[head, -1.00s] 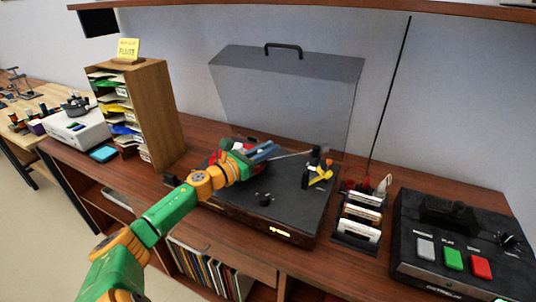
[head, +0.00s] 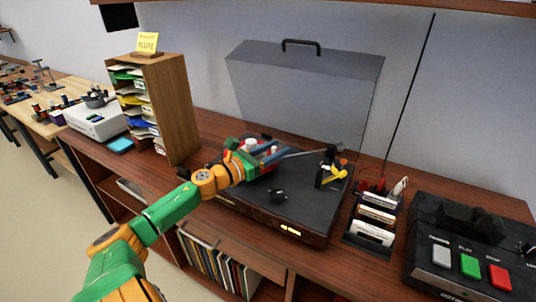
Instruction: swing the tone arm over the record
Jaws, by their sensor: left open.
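The black record player (head: 302,209) stands on the wooden cabinet with its clear lid (head: 305,90) raised. The tone arm (head: 305,153) shows as a thin pale rod, running left from the dark pivot assembly (head: 331,165) at the deck's back right. A yellow part is on that assembly. My left gripper (head: 266,154) is open over the back left of the deck, near the rod's left end. I cannot tell whether it touches the rod. My right gripper is out of view.
A rack of cassettes (head: 373,221) and a black deck with grey, green and red buttons (head: 470,266) stand to the right. A wooden letter sorter (head: 176,110) and a white machine (head: 96,120) stand to the left. A thin dark rod rises behind the cassette rack.

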